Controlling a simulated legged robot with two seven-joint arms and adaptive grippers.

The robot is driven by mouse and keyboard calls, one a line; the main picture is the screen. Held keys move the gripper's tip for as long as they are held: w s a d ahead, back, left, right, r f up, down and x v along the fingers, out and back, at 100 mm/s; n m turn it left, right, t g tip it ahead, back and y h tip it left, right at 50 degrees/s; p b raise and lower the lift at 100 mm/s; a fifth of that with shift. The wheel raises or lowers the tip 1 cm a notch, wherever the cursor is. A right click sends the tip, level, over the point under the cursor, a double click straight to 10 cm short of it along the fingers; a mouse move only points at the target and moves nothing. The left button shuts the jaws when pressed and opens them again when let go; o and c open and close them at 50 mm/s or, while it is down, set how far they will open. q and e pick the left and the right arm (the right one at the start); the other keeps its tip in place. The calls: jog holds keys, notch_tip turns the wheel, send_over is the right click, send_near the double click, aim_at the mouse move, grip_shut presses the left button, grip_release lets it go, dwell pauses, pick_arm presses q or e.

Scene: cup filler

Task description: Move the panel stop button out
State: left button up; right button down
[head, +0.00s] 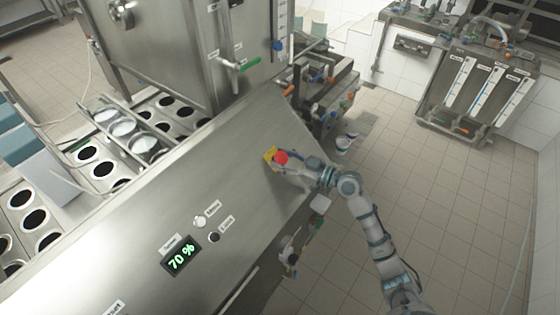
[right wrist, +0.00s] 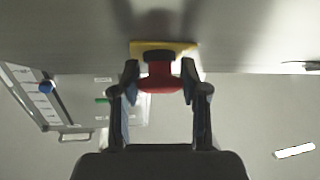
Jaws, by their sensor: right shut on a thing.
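The panel stop button (head: 281,157) is a red mushroom head on a yellow base (head: 269,155), set on the sloped steel panel (head: 215,170). My left gripper is in neither view.
The panel also carries a display (head: 181,256) reading 70 %, a white knob (head: 200,222) and a black knob (head: 214,237). A tray with round holes (head: 72,170) lies at the left. Pipes and valves (head: 322,88) stand behind my right arm. Open tiled floor (head: 440,200) is at the right.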

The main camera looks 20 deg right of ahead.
jog(key=shift+d+r, duration=0.1)
jog(key=shift+r, duration=0.15)
jog(key=c, duration=0.6)
grip_release()
jog(key=shift+s, duration=0.1)
jog(key=shift+o, duration=0.2)
jog(key=shift+s+d+f, duration=0.1)
jog(key=shift+d, duration=0.2)
jog(key=v, duration=1.1)
jog(key=shift+s+d, duration=0.2)
jog(key=shift+d, duration=0.15)
jog(key=shift+f, duration=0.1)
